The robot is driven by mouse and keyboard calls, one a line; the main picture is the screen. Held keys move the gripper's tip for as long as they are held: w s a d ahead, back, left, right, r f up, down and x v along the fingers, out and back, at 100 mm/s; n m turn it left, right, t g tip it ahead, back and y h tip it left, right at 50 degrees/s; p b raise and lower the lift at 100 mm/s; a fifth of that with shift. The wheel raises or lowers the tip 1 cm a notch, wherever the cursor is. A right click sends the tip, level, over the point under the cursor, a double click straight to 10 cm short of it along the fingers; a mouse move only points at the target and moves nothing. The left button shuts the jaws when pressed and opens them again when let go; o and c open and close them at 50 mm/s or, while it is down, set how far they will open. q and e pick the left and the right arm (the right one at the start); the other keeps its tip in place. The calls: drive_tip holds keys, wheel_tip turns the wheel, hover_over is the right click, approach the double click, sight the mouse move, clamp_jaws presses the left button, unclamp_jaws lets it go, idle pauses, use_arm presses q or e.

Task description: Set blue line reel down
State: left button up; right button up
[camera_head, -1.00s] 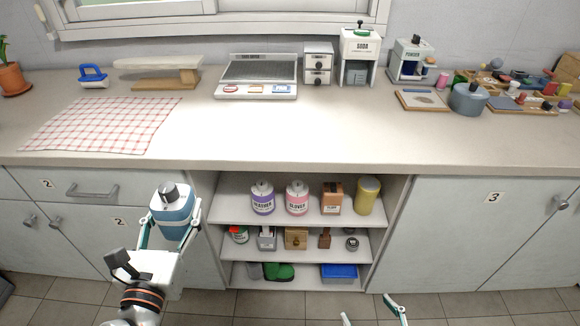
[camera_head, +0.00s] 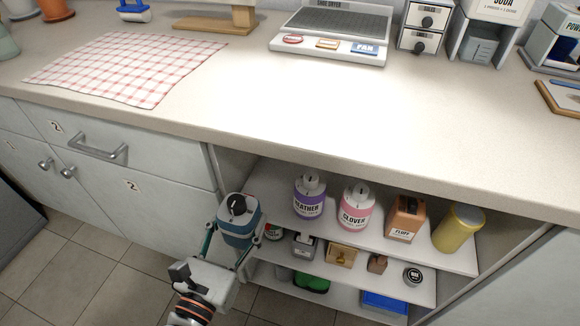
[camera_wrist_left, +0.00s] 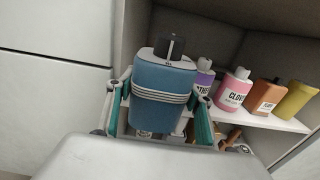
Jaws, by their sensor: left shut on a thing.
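The blue line reel (camera_head: 240,226) has a blue body, a pale top and a dark knob. My left gripper (camera_head: 234,244) is shut on it, with a green-padded finger on each side. The reel is roughly upright at the left end of the open shelves, by the top shelf (camera_head: 388,240). In the left wrist view the reel (camera_wrist_left: 163,92) shows pale bands around its body, with the shelf opening behind it. I cannot tell whether its base touches anything. My right gripper is out of view.
The top shelf holds a purple bottle (camera_head: 309,199), a pink bottle (camera_head: 356,212), an orange box (camera_head: 404,220) and a yellow canister (camera_head: 458,229). Smaller items stand below. The countertop (camera_head: 330,115) above has a wide clear stretch between the checked cloth (camera_head: 130,68) and the dryer (camera_head: 333,35).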

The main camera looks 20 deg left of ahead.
use_arm(q)
drive_tip(key=w, duration=1.6)
drive_tip(key=shift+w+d, duration=0.25)
drive_tip(key=shift+w, duration=0.2)
drive_tip(key=shift+f, duration=0.3)
wheel_tip(320, 180, down, 3)
drive_tip(key=shift+b, duration=0.9)
drive_tip(key=shift+r, duration=0.1)
drive_tip(key=o, duration=1.1)
drive_tip(key=shift+f, duration=0.3)
drive_tip(key=o, duration=0.4)
drive_tip(key=shift+r, duration=0.1)
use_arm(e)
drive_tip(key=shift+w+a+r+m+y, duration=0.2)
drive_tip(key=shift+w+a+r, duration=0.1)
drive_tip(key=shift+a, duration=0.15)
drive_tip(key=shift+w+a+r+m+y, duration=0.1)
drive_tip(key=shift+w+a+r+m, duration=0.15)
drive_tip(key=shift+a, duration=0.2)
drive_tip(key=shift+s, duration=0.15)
use_arm(q)
drive_tip(key=shift+r, duration=0.1)
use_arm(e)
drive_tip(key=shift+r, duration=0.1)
